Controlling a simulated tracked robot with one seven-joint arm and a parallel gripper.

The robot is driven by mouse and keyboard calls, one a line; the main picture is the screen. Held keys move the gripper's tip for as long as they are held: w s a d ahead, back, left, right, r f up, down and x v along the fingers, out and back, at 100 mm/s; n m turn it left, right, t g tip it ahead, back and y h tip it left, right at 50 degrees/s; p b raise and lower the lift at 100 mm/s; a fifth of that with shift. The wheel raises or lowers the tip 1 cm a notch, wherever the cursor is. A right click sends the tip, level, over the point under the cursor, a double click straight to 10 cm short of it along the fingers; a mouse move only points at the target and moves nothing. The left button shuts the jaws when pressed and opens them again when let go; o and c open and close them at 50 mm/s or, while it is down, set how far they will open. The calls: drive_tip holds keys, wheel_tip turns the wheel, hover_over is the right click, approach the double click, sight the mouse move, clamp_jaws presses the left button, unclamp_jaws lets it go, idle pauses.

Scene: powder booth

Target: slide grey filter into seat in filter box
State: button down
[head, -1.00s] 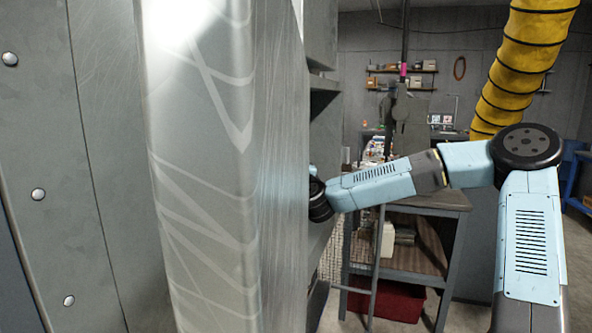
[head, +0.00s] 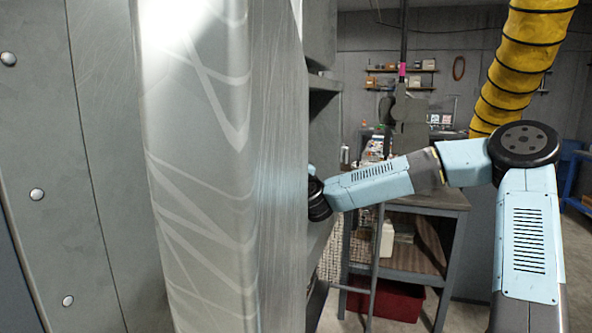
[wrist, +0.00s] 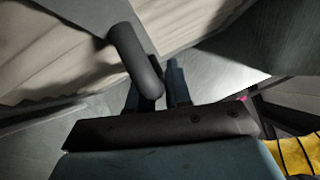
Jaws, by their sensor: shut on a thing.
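In the wrist view my gripper (wrist: 155,92) has its two dark fingers close around a dark rounded handle bar (wrist: 134,58). The handle appears to belong to the grey filter, whose pale pleated face (wrist: 55,50) seems to fill the upper left; I cannot tell its edges clearly. In the head view my arm reaches left behind a large scratched metal panel (head: 205,170), which hides my gripper, the filter and the handle. The filter box's seat cannot be made out in either view, and whether the filter touches it cannot be told.
A riveted grey wall (head: 35,130) stands at the far left. A yellow ribbed hose (head: 515,65) hangs at the right. A workbench (head: 410,200) with a red bin (head: 386,300) below stands behind my arm. Open floor shows at the lower right.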

drive_tip(key=shift+f, duration=0.15)
drive_tip(key=shift+f, duration=1.25)
drive_tip(key=c, duration=1)
unclamp_jaws()
